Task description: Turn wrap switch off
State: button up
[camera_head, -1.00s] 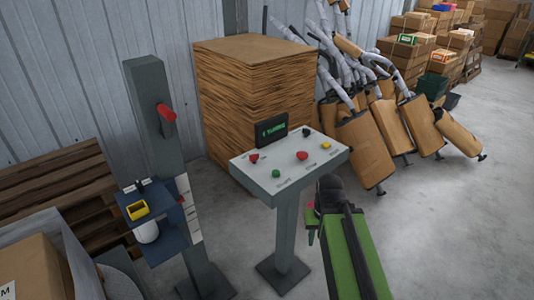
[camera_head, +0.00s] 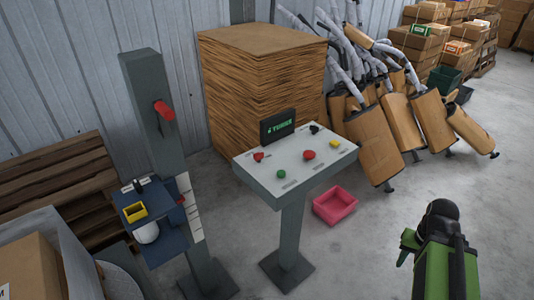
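A grey control panel (camera_head: 262,172) on a post carries a red switch (camera_head: 259,156) at left, a green button (camera_head: 281,174), a red button (camera_head: 309,155), a yellow button (camera_head: 334,143) and a black knob (camera_head: 314,129). A small dark display with green text (camera_head: 278,126) stands at its back. The labels are too small to read, so I cannot tell which control is the wrap switch. My gripper (camera_head: 407,246) is at lower right, well apart from the panel. Only a green part of it shows beside my arm, so its opening is unclear.
A grey column (camera_head: 150,95) with a red handle (camera_head: 164,110) stands left of the panel, with a blue shelf (camera_head: 165,215) on it. A pink bin (camera_head: 335,205) lies on the floor right of the post. Wrapped mufflers (camera_head: 372,145) lean behind. Floor between panel and arm is mostly clear.

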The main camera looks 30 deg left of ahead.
aim_at(257, 157)
jog(key=z, duration=0.05)
jog(key=k, duration=0.95)
jog(key=u, duration=1.2)
jog(key=i, duration=0.65)
jog(key=z, duration=0.25)
